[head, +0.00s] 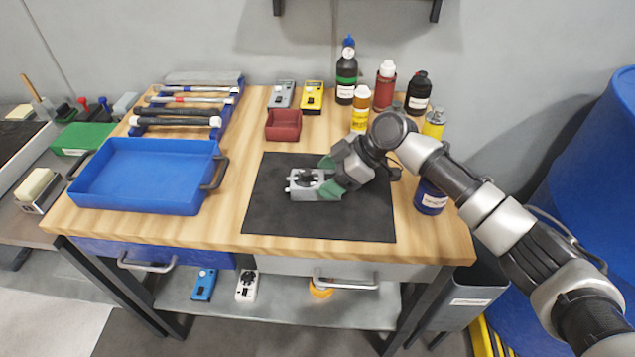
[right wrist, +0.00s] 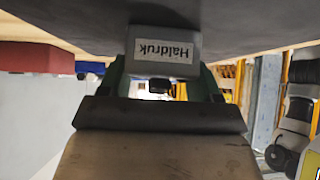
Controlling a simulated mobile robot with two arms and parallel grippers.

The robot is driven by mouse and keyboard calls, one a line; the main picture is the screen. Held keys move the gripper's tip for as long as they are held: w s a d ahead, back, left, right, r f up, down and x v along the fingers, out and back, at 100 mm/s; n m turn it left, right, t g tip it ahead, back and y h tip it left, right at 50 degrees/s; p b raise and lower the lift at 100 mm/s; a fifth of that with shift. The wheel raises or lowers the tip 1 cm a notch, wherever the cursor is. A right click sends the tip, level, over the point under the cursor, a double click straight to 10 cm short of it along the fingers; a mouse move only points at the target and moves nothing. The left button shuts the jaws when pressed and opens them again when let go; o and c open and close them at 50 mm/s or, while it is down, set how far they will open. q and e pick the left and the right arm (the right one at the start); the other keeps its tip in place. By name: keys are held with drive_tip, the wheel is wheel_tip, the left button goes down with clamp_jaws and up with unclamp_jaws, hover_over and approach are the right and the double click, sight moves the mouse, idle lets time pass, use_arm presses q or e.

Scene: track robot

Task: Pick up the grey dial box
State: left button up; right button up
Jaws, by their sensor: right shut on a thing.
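The grey dial box (head: 303,184) is a small light grey box with dark parts on top, on or just above the black mat (head: 275,220). My right gripper (head: 328,179), with green fingers, reaches in from the right and is shut on it. In the right wrist view the box (right wrist: 185,46) sits between the fingertips (right wrist: 163,75), with a white label reading "Haldruk" upside down. I cannot tell whether it touches the mat. My left gripper is not in view.
A blue tray (head: 135,200) stands at the left of the wooden bench. A red bin (head: 283,132), a grey meter (head: 281,95) and a yellow meter (head: 312,97) are behind the mat. Several bottles stand at the back right, close to my right arm. The mat's front is clear.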

sight(329, 176)
wheel_tip(329, 176, up, 10)
drive_tip(key=shift+r+b, duration=0.1)
drive_tip(key=shift+b, duration=0.2)
idle(0.4)
drive_tip(key=shift+p, duration=0.35)
drive_tip(key=shift+f+b, duration=2.05)
drive_tip(key=shift+f, duration=3)
